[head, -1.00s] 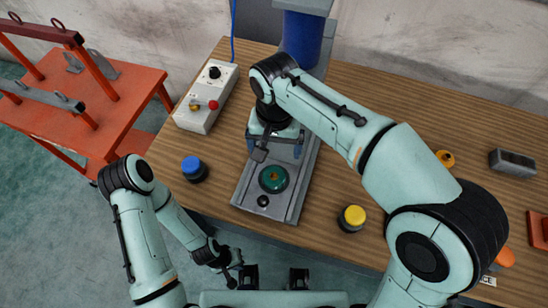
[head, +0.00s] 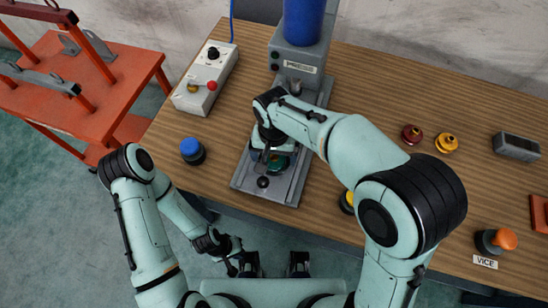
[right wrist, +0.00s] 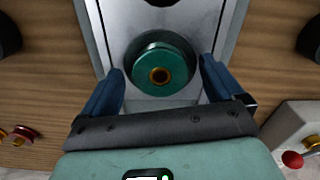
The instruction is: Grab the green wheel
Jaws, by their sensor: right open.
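The green wheel (head: 278,163) with a brass centre lies on the grey base plate (head: 243,181) of a press-like stand on the wooden table. In the right wrist view the green wheel (right wrist: 147,82) sits in a round dark recess. My right gripper (head: 272,157) is over the wheel and partly hides it in the head view. Its two blue fingers (right wrist: 163,78) are spread, one on each side of the wheel, with gaps visible. My left gripper (head: 234,262) hangs low in front of the table, far from the wheel; its fingers are too small to judge.
A blue-topped knob (head: 191,150) stands left of the plate. A yellow knob (head: 346,201) is partly behind my right arm. A control box (head: 206,82) stands at the back left. Red (head: 411,134) and gold (head: 446,142) wheels and an orange knob (head: 503,239) are on the right.

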